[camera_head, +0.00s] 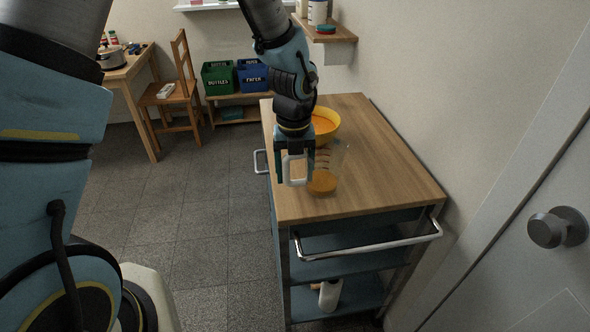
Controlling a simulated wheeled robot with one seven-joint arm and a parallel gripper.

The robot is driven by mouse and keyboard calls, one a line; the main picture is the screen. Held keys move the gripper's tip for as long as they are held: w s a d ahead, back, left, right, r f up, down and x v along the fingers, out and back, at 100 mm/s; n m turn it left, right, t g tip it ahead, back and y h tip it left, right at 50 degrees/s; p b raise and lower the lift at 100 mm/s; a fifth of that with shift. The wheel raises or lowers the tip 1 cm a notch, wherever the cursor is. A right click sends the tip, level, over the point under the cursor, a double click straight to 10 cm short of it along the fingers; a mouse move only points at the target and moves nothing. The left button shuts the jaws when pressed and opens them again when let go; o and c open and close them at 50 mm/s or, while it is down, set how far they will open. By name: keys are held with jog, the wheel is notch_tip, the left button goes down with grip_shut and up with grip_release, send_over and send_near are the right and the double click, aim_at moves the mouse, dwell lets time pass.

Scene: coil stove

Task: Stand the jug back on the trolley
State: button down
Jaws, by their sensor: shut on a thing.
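The jug (324,168) is clear, with a white handle on its left side and orange liquid low inside. It looks upright, over the left part of the wooden top of the trolley (375,165). I cannot tell whether its base touches the top or is slightly above it. My gripper (293,160) points down and is shut on the jug's handle. The fingers hide part of the handle.
A yellow bowl (331,122) with orange contents stands on the trolley just behind the jug, partly behind my arm. The trolley's right and front top is clear. A metal push rail (368,246) sticks out at the front. A wall runs along the right.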

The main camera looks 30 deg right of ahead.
jog(key=shift+f, duration=0.1)
grip_release()
dwell(0.3)
